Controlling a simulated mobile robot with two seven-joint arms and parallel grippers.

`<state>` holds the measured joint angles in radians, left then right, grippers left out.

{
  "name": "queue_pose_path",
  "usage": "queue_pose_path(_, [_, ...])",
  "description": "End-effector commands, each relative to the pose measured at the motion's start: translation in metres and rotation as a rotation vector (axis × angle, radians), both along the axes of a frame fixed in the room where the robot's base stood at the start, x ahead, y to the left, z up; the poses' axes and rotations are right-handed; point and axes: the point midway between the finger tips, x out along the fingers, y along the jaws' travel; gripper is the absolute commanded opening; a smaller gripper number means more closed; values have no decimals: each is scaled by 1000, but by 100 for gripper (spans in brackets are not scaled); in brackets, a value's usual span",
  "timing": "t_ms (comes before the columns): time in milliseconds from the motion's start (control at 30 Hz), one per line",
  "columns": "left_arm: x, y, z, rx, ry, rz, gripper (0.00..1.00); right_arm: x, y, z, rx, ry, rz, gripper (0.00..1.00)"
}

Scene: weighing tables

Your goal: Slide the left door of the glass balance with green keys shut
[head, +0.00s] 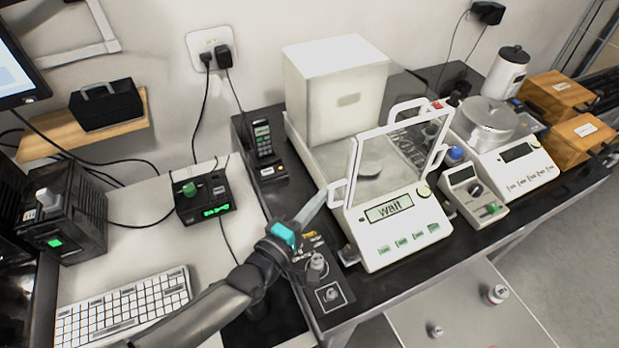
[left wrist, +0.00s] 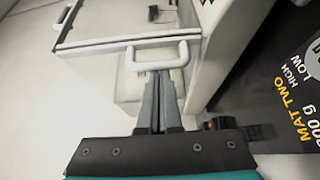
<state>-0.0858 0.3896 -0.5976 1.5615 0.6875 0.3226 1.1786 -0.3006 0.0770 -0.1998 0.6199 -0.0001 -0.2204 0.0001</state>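The glass balance with green keys (head: 405,225) stands on the dark table and its display reads "wait". A white-framed glass front rises from it, with a pan behind. The left door's white handle (head: 336,193) is at the front left of the chamber; it also shows in the left wrist view (left wrist: 158,52). I cannot tell how far the door stands open. My left gripper (head: 322,197) is at this handle, its fingers (left wrist: 158,82) together with tips at the handle's bar. No part of the handle shows between them. My right gripper is not in view.
A second balance (head: 515,170) stands to the right, with a small device (head: 473,192) between the two. A handset (head: 264,140) stands behind my left gripper. A black mat with small weights (head: 325,280) lies below it. A keyboard (head: 120,305) is at the lower left.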

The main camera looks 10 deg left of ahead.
Motion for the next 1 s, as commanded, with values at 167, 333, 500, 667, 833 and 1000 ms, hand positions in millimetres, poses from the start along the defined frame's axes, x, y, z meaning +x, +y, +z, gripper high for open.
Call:
queue_pose_path(167, [-3,-2,0,-1,-2,0,0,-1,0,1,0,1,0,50])
queue_pose_path(333, [-3,-2,-1,0,-1,-1,0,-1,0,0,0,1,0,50])
queue_pose_path(500, [-8,0,-2,1,2,-2,0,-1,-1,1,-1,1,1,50])
queue_pose_path(667, [-28,9,-2,2,5,-2,0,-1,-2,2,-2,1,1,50])
queue_pose_path(833, [-59,25,-2,3,4,-2,0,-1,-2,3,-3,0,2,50])
queue_pose_path(1000, [-90,40,-2,3,3,-1,0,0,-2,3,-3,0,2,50])
